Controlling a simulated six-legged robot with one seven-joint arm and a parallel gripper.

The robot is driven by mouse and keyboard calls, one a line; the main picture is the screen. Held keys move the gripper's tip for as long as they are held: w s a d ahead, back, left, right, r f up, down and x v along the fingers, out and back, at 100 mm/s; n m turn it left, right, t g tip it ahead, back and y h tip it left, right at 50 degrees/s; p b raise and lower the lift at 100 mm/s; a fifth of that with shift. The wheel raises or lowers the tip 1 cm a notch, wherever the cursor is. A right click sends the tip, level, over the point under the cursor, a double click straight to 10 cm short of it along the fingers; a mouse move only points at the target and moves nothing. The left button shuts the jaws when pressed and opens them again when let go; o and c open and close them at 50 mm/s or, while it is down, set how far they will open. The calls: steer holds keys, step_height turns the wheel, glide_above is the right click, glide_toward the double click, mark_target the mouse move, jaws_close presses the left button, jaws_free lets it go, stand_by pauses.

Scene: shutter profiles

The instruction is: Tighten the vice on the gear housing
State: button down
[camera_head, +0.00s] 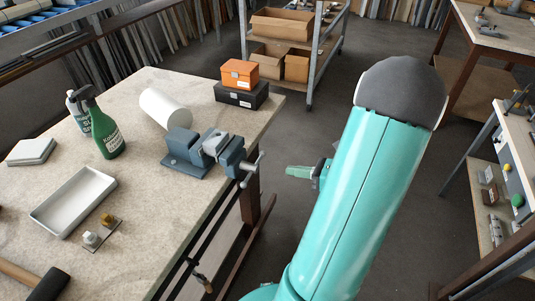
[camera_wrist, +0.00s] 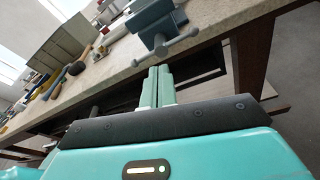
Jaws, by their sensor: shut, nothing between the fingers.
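The blue-grey vice (camera_head: 185,158) sits at the right edge of the workbench. A light grey metal piece, apparently the gear housing (camera_head: 215,142), is between its jaws. The vice's handle bar (camera_head: 251,170) hangs past the bench edge on the right and is tilted in the head view. My gripper (camera_head: 290,171) is right of the handle, apart from it, over open floor. In the wrist view my gripper's (camera_wrist: 160,70) green fingers are together with nothing between them. They point toward the vice (camera_wrist: 155,20) and its handle bar (camera_wrist: 166,46) above them.
On the workbench (camera_head: 150,230) are a white roll (camera_head: 165,108), green spray bottle (camera_head: 105,130), white tray (camera_head: 75,200), stacked orange box (camera_head: 240,73) and black case (camera_head: 242,96), and a hammer (camera_head: 45,285). Floor right of the bench is open. A shelf (camera_head: 510,190) stands far right.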

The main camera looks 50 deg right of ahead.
mark_target(249, 167)
step_height(249, 167, up, 9)
steer(key=w+d+m+g+h, duration=0.2)
steer(key=m+g+h, duration=0.15)
steer(key=m, duration=2.95)
steer(key=s+f+x, duration=0.1)
steer(key=f+x, duration=0.1)
steer(key=x, duration=1)
steer(key=shift+f+y, duration=0.25)
steer(key=shift+y, duration=0.1)
steer(key=shift+w, duration=0.1)
